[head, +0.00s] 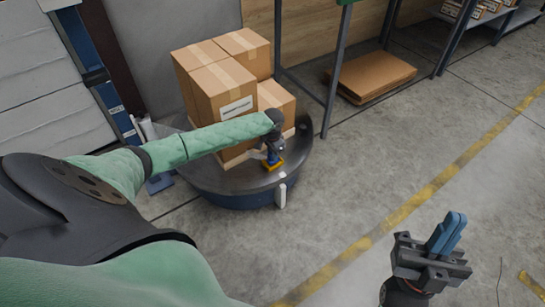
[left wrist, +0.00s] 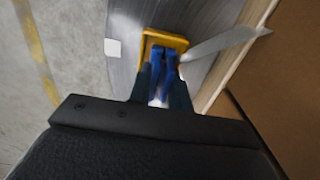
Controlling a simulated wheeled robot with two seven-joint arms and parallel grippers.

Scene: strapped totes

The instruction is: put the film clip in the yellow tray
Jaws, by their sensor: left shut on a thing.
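My left gripper (head: 271,160) reaches down at the front edge of the round dark platform, beside the stacked boxes.
Cartons (head: 222,85) are stacked on the round platform (head: 220,180), close behind my left gripper. A pale strip (left wrist: 225,43) sticks out near the tray in the left wrist view. Shelf posts (head: 338,70) and flat cardboard (head: 372,75) stand behind.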

